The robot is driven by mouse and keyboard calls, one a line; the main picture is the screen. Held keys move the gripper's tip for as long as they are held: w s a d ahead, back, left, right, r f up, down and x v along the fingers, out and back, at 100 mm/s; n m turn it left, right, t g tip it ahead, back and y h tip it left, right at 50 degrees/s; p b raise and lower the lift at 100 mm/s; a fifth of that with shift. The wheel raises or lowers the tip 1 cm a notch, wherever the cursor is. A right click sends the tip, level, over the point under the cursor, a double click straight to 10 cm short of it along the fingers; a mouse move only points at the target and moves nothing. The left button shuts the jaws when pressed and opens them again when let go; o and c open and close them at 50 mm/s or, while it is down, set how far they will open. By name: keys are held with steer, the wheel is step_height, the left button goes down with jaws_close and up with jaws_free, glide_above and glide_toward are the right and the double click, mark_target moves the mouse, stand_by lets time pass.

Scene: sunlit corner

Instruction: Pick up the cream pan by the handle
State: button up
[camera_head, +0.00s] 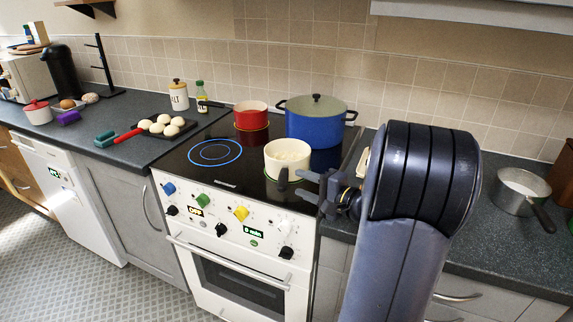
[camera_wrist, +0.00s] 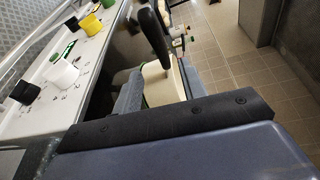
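The cream pan (camera_head: 287,157) stands upright on the front right of the black hob, with pale contents. The fingers appear empty and apart from the handle. In the wrist view, a cream surface (camera_wrist: 158,86), likely the pan, shows between the spread fingers, with a dark handle (camera_wrist: 154,32) above it. Whether anything touches cannot be told there.
A blue pot (camera_head: 314,126) stands behind the pan, and a red pot (camera_head: 251,116) behind left. A tray of pale buns (camera_head: 166,126) lies on the left counter. A metal saucepan (camera_head: 518,192) is on the right counter. The hob's front left ring (camera_head: 215,153) is clear.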

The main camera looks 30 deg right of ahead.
mark_target(285, 176)
steer(key=x, duration=0.1)
steer(key=p+x, duration=0.1)
steer(key=x, duration=0.1)
steer(key=a+x, duration=0.1)
steer(key=x, duration=0.1)
steer(key=shift+a+r, duration=0.1)
steer(key=shift+r, duration=0.2)
steer(key=shift+w+a+f, duration=0.1)
steer(key=shift+w, duration=0.15)
jaws_close()
